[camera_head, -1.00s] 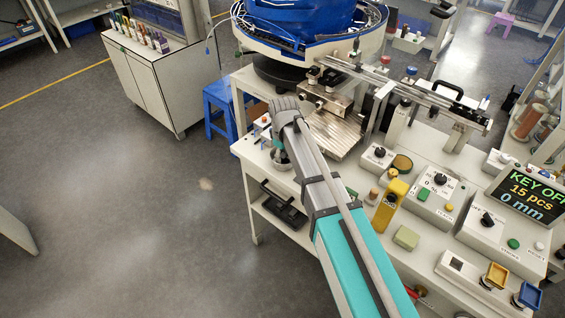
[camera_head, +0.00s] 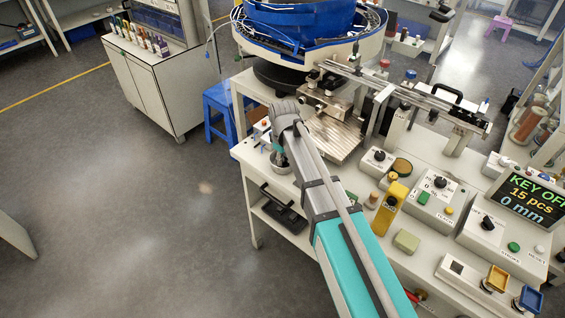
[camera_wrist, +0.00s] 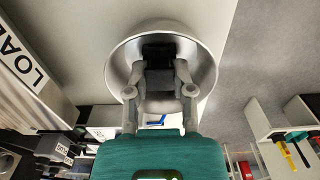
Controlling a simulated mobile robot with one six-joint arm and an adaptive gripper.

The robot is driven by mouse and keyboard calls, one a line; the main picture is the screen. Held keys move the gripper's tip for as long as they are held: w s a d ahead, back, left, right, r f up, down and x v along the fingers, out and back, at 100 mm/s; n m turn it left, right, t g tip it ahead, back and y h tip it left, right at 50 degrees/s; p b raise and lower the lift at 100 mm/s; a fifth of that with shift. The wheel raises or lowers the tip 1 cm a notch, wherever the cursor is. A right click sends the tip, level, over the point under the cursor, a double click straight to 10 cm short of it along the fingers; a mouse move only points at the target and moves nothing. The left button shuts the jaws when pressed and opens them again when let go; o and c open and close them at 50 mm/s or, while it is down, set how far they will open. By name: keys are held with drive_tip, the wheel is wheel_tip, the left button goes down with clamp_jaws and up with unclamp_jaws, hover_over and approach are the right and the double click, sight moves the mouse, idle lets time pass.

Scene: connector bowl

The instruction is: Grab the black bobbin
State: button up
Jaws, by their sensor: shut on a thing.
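A metal bowl (camera_wrist: 205,68) lies below my gripper (camera_wrist: 160,72) in the wrist view. My gripper's two grey fingers reach down into it and are shut on a black thing (camera_wrist: 158,51), which looks like the black bobbin. The fingers and the dark block between them hide part of it. I cannot tell whether it touches the bowl's floor. In the head view the bowl (camera_head: 281,167) stands near the left edge of the bench, and my arm covers most of my gripper and all of the bobbin.
A yellow device (camera_head: 388,210) and a light green block (camera_head: 406,241) stand right of my arm. Control boxes (camera_head: 440,200) fill the bench's right side. A blue bowl feeder (camera_head: 305,30) and a metal plate (camera_head: 335,138) are beyond. Open floor lies to the left.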

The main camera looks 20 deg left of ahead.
drive_tip(key=shift+r, duration=0.2)
wheel_tip(320, 180, up, 2)
drive_tip(key=p, duration=0.2)
drive_tip(key=shift+r+p, duration=0.1)
drive_tip(key=shift+p, duration=0.2)
drive_tip(key=s+d+r+p, duration=0.7)
drive_tip(key=s+r+p, duration=0.3)
drive_tip(key=s, duration=0.2)
drive_tip(key=shift+d+r, duration=0.15)
drive_tip(key=shift+r, duration=0.05)
